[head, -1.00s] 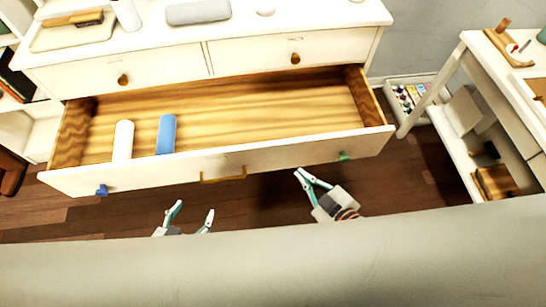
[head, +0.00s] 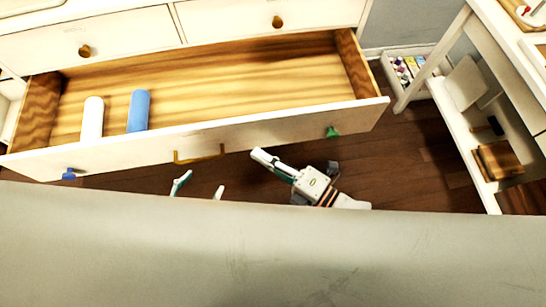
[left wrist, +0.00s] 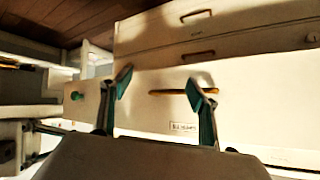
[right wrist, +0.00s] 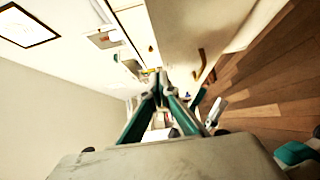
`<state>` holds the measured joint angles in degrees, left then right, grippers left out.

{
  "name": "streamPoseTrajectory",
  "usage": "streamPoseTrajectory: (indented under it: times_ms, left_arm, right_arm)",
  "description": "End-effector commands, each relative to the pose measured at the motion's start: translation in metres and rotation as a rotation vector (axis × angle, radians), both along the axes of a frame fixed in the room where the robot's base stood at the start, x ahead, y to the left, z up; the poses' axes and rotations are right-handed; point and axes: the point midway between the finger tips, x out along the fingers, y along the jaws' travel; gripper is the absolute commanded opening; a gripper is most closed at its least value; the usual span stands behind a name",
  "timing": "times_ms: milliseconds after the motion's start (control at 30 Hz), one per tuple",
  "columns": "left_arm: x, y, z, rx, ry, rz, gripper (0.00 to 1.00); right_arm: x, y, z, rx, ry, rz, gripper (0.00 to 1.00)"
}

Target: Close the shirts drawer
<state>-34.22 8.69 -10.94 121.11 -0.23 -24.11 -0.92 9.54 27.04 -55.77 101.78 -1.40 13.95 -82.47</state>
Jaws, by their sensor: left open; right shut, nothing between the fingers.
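The wide drawer (head: 300,128) of the white dresser stands pulled out, holding a white roll (head: 92,120) and a blue roll (head: 138,112) at its left. Its front has a brass handle (head: 199,155), also visible in the left wrist view (left wrist: 183,92). My left gripper (head: 198,188) is open and empty in front of the drawer front, below the handle in the head view; its lower part is hidden. My right gripper (head: 258,154) is shut and empty, with its fingertips near the drawer front, right of the handle. Contact cannot be told.
Blue (head: 68,174) and green (head: 332,132) tabs are on the drawer front. A pale grey surface (head: 250,255) fills the foreground. A white side table (head: 450,110) and a crate of small items (head: 405,70) stand at the right. Dark wooden floor (head: 420,160) shows between.

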Motion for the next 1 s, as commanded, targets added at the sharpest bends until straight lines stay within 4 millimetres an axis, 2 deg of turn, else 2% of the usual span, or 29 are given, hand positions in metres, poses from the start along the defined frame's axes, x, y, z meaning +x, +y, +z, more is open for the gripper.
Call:
streamPoseTrajectory:
  times_ms: [100, 267, 400, 533, 1000]
  left_arm:
    - [-0.003, -0.002, -0.003, -0.004, 0.005, -0.003, 0.6]
    - [-0.002, -0.005, 0.0, -0.01, 0.0, -0.006, 0.6]
    - [-0.002, -0.007, -0.001, -0.012, -0.001, -0.008, 0.6]
    - [0.002, -0.007, 0.0, -0.013, -0.007, -0.008, 0.6]
    - [0.006, -0.007, 0.004, -0.013, -0.016, -0.007, 0.6]
  right_arm:
    - [0.013, 0.022, 0.0, 0.002, 0.0, 0.0, 0.0]
    - [0.029, 0.047, -0.001, 0.002, 0.003, -0.001, 0.0]
    - [0.05, 0.048, -0.002, -0.001, 0.0, -0.001, 0.0]
    - [0.06, 0.051, -0.001, 0.0, 0.001, -0.001, 0.0]
    - [0.066, 0.052, -0.001, 0.0, 0.002, -0.002, 0.0]
